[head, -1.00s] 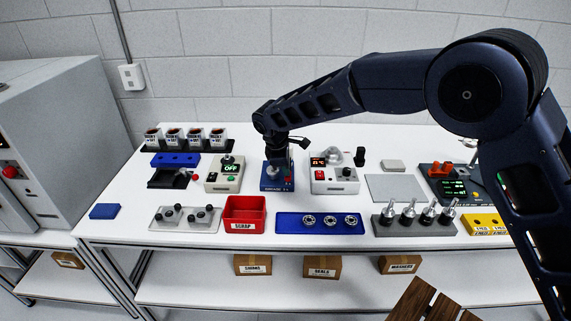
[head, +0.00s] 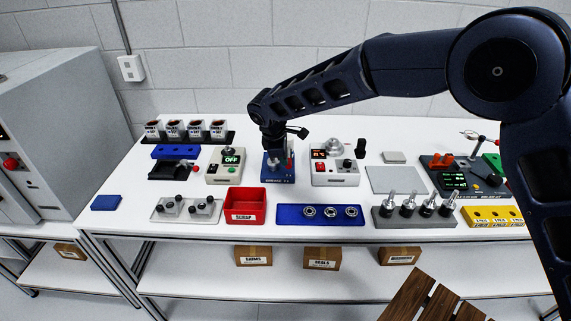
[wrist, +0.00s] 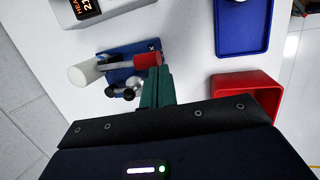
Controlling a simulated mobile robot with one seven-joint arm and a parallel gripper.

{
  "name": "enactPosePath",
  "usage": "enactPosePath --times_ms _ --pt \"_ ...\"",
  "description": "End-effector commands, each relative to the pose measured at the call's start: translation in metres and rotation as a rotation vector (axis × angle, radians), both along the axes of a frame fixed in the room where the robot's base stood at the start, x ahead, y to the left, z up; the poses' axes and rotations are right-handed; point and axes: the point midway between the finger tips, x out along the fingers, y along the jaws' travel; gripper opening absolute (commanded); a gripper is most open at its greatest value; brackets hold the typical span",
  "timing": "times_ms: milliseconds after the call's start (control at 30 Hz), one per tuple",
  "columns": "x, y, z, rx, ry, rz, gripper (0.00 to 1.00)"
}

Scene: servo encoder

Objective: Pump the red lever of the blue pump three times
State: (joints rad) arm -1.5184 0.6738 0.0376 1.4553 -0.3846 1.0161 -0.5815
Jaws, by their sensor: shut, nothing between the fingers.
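The blue pump (head: 278,180) stands mid-table in the head view, its upper part largely hidden by my wrist. In the wrist view its blue base (wrist: 122,49) shows with a metal rod and the red end of the lever (wrist: 148,60). My gripper (wrist: 154,72) is shut, its green fingers together and empty, with the tips right at the red lever end. I cannot tell whether they touch it. In the head view my gripper (head: 275,152) is over the pump, its fingertips hard to make out.
A grey box with a green OFF display (head: 225,167) stands left of the pump, and a box with a red display (head: 335,165) right of it. The red scrap bin (head: 245,218) and blue tray (head: 290,222) lie in front.

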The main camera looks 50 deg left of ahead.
Motion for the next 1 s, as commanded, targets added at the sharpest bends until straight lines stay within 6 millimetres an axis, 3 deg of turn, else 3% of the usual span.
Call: enactPosePath --times_ms 200,433,633,1000 --pt "-0.015 -0.003 0.044 0.004 0.001 0.000 0.00" --pt "-0.027 -0.005 0.078 0.004 -0.001 -0.001 0.00" --pt "-0.033 -0.006 0.092 0.002 -0.001 0.000 0.00" --pt "-0.034 -0.006 0.094 0.002 -0.001 0.000 0.00"
